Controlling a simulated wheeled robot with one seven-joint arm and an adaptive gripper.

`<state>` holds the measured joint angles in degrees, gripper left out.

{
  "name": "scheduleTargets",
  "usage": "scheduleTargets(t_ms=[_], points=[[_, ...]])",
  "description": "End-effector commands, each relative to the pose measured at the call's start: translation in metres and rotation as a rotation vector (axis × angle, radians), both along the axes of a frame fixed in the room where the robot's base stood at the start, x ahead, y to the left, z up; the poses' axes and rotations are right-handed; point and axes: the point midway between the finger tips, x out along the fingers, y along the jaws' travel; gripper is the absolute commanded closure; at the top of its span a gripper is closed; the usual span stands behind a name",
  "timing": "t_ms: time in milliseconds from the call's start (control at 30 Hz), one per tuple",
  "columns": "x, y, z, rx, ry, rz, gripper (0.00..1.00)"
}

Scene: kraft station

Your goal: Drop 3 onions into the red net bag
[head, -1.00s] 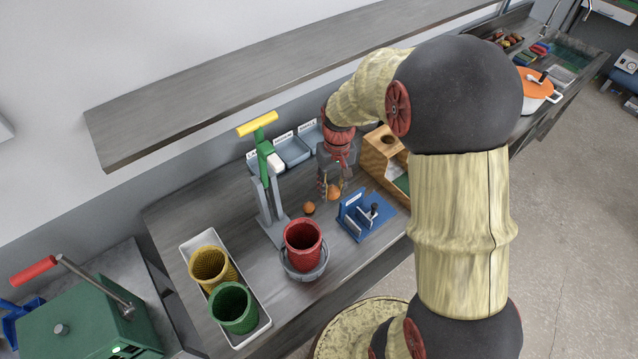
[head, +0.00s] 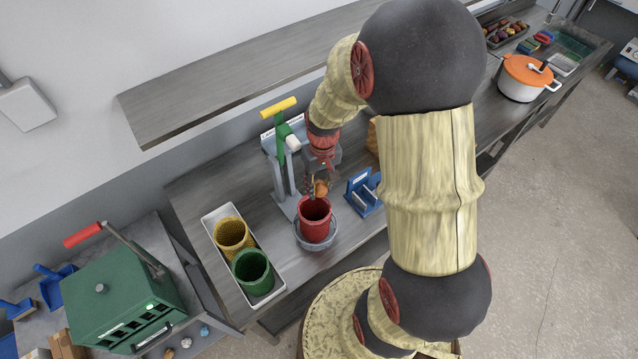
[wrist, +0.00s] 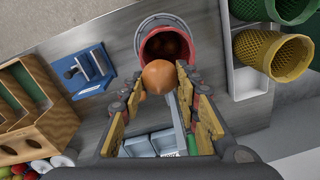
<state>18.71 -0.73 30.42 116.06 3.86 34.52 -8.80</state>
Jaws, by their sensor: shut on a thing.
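My gripper (head: 318,189) is shut on an orange-brown onion (head: 321,188). In the wrist view the held onion (wrist: 158,78) sits between the fingertips (wrist: 157,88), at the near edge of the red bag's mouth. The red net bag (head: 315,228) stands open and upright in a round grey holder (head: 333,239) on the bench. The wrist view shows the bag's red rim (wrist: 143,33) and dark brown round shapes inside, which look like onions; I cannot tell how many.
A white tray (head: 268,298) with yellow (head: 231,238) and green (head: 252,275) net bags stands left of the red bag. A blue fixture (head: 363,192) is to the right. A yellow-handled press (head: 282,160) stands behind. A wooden box (wrist: 38,112) shows in the wrist view.

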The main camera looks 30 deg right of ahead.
Motion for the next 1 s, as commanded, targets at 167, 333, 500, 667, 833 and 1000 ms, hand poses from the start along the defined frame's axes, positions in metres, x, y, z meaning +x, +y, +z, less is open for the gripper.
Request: scheduleTargets(t_ms=[167, 333, 500, 667, 833, 1000], points=[[0.0, 0.0, -0.024, 0.0, 0.002, 0.0, 0.9], [0.0, 0.0, -0.04, 0.0, 0.001, 0.0, 0.9], [0.0, 0.0, -0.044, 0.0, -0.001, 0.0, 0.9], [0.0, 0.0, -0.044, 0.0, 0.0, 0.0, 0.9], [0.0, 0.0, -0.044, 0.0, 0.0, 0.0, 0.6], [0.0, 0.0, -0.044, 0.0, 0.0, 0.0, 0.51]])
